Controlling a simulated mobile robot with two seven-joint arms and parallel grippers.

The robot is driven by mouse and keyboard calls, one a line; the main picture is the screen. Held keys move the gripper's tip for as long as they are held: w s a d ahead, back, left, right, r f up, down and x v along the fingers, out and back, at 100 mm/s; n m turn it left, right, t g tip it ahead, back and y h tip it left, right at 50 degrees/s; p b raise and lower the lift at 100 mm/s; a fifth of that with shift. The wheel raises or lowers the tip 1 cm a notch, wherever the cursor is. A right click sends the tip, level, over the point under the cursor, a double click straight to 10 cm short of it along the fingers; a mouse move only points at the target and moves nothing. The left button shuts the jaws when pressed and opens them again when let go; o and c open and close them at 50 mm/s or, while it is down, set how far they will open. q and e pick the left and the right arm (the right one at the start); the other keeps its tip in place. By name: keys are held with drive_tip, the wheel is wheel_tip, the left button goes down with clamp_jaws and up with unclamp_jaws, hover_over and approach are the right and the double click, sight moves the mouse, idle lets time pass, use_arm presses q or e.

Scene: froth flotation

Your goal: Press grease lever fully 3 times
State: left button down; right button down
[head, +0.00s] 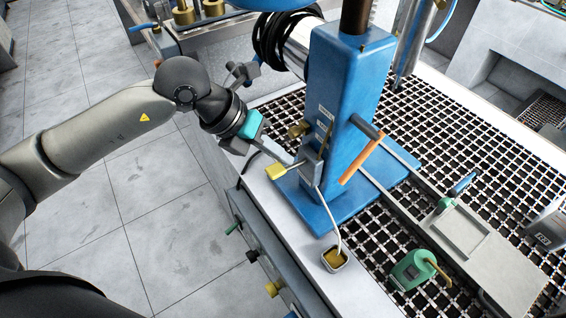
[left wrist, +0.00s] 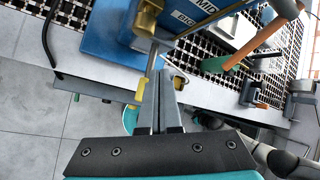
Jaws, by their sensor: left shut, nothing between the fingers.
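The grease lever is a thin metal rod with a yellow end grip (head: 276,171), sticking out to the left from a small pump body (head: 311,165) on the blue column. My left gripper (head: 288,159) is shut and empty, its fingers just above and beside the lever. In the left wrist view the shut fingertips (left wrist: 160,76) lie close to the lever's rod, with the yellow grip (left wrist: 142,88) beside and partly behind them. I cannot tell whether they touch. A pale tube runs from the pump down to a small cup of yellow grease (head: 335,259). My right gripper is not in view.
The blue column (head: 345,90) stands on a blue base plate on black grating. An orange-handled lever (head: 361,165) juts out to its right. A green can (head: 411,269) and a grey tray (head: 462,235) are at lower right. Knobs line the bench's front (head: 271,289).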

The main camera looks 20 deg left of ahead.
use_arm(q)
drive_tip(key=shift+s+a+f+b, duration=0.1)
drive_tip(key=shift+f+b, duration=0.45)
drive_tip(key=shift+f, duration=0.05)
drive_tip(key=shift+s+a+f+b, duration=0.1)
drive_tip(key=shift+f+b, duration=0.4)
drive_tip(key=shift+f, duration=0.1)
idle(0.8)
idle(0.5)
drive_tip(key=shift+w+d+r+p, duration=0.1)
drive_tip(key=shift+r+p, duration=0.5)
drive_tip(key=shift+r, duration=0.3)
drive_tip(key=shift+w+d+r+p, duration=0.1)
drive_tip(key=shift+r+p, duration=0.5)
drive_tip(key=shift+r, duration=0.25)
drive_tip(key=shift+w, duration=0.1)
drive_tip(key=shift+f+b, duration=0.1)
drive_tip(key=shift+b, duration=0.2)
drive_tip(key=shift+f+b, duration=0.35)
drive_tip(key=shift+b, duration=0.05)
